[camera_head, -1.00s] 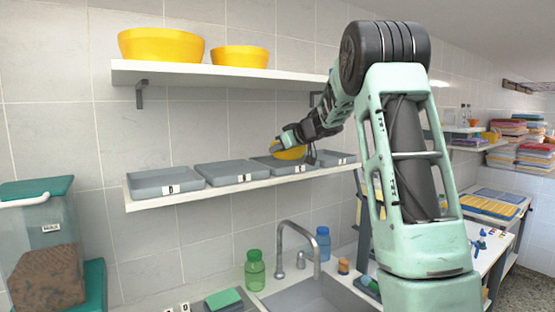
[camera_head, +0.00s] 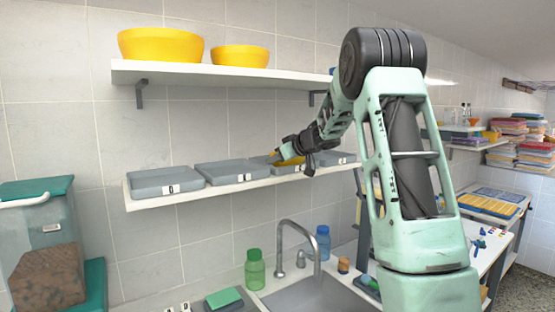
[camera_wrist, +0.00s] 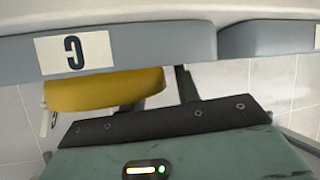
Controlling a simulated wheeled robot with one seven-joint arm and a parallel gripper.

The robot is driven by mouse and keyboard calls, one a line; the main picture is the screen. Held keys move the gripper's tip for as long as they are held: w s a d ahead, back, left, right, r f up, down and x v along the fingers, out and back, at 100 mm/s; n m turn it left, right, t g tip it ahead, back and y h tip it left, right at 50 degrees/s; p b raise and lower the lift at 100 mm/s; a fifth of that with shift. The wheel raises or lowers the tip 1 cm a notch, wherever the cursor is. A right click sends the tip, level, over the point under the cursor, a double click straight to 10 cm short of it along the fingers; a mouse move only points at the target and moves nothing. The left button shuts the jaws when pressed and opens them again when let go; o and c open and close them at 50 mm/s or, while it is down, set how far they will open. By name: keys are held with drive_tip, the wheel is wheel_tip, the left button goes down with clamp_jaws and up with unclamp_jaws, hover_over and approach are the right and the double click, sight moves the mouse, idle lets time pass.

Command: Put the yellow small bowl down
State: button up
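The small yellow bowl (camera_head: 287,161) is at the third grey tray (camera_head: 290,169) on the lower shelf, partly hidden by my gripper. In the upside-down wrist view, the bowl (camera_wrist: 100,90) shows behind the front wall of the tray marked C (camera_wrist: 150,48), which hides its base. I cannot tell whether it touches the tray floor. My gripper (camera_head: 283,156) is at the bowl's rim. In the wrist view one dark finger lies by the rim and the other stands clear of the bowl with a gap, so my gripper (camera_wrist: 158,95) looks open.
Other grey trays stand on both sides along the lower shelf (camera_head: 228,190). Two yellow bowls, a large one (camera_head: 160,45) and a smaller one (camera_head: 240,56), stand on the upper shelf (camera_head: 220,75) above. A tap (camera_head: 300,235) and bottles are below.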

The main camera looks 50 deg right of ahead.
drive_tip(key=b+v, duration=0.1)
drive_tip(key=v, duration=1.1)
drive_tip(key=shift+b, duration=0.4)
drive_tip(key=shift+r, duration=0.1)
